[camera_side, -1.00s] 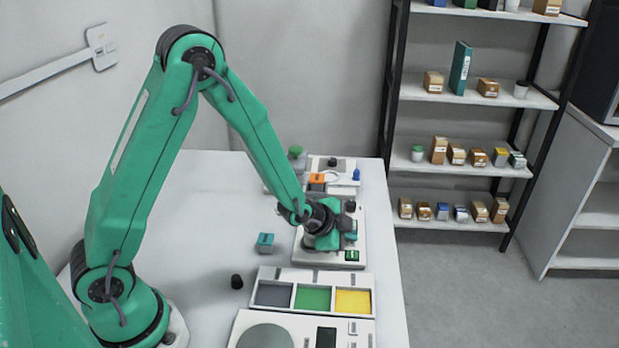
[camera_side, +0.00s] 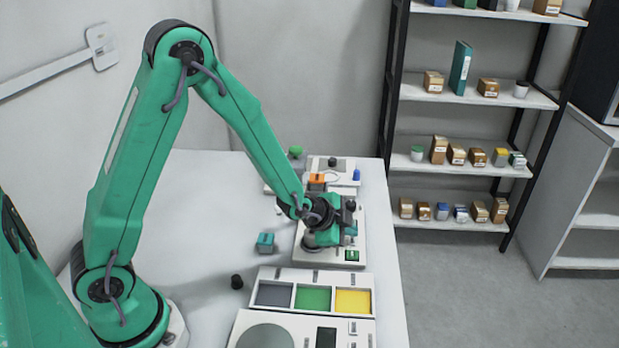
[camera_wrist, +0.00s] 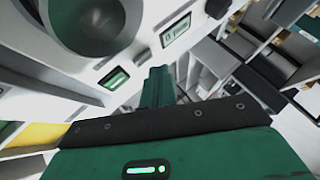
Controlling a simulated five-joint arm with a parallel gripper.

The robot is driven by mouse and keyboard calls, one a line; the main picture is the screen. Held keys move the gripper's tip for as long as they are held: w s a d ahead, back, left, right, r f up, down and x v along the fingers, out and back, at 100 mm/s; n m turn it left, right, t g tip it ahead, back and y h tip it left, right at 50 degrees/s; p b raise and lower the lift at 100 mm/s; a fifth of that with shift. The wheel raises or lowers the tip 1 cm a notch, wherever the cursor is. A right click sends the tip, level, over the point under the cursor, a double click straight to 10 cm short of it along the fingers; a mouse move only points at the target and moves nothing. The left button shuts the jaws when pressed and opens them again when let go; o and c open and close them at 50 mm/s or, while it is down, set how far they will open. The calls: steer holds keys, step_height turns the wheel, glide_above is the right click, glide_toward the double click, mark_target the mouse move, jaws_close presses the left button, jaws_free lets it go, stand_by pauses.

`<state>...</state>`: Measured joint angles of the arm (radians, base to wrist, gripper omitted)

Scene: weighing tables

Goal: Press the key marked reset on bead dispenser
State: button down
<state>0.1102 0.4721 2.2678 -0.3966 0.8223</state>
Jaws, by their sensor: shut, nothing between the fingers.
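The bead dispenser (camera_side: 303,250) is a white unit near the table's right edge, partly hidden under my arm. In the wrist view its pale panel (camera_wrist: 145,62) carries a round grey cup-like part and two green-lit rectangles, one nearer (camera_wrist: 113,80) and one farther (camera_wrist: 176,30). One green rectangle also shows in the side view (camera_side: 352,256). Their markings are too small to read, so I cannot tell which is reset. My gripper (camera_side: 349,234) is shut and empty over the dispenser's right part. In the wrist view its fingertips (camera_wrist: 158,75) are beside the panel; contact cannot be told.
A tray with grey, green and yellow compartments (camera_side: 313,283) lies in front of the dispenser. A scale-like unit (camera_side: 237,335) is nearer still. Another device with an orange part (camera_side: 316,178) stands behind.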

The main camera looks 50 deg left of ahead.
steer(key=shift+r, duration=0.1)
steer(key=shift+r, duration=2.35)
steer(key=shift+r, duration=0.1)
steer(key=s+a+r+n+g, duration=0.25)
steer(key=s+r+n, duration=0.25)
steer(key=s+r, duration=0.65)
steer(key=s+a+r+n, duration=0.1)
steer(key=s+r+n, duration=0.1)
steer(key=s, duration=0.5)
steer(key=s+a+r+n+g+y, duration=0.1)
steer(key=s+r+n, duration=0.1)
steer(key=s, duration=0.5)
steer(key=shift+s+a+r+n, duration=0.15)
steer(key=shift+a+r+n, duration=0.2)
steer(key=shift+n, duration=0.45)
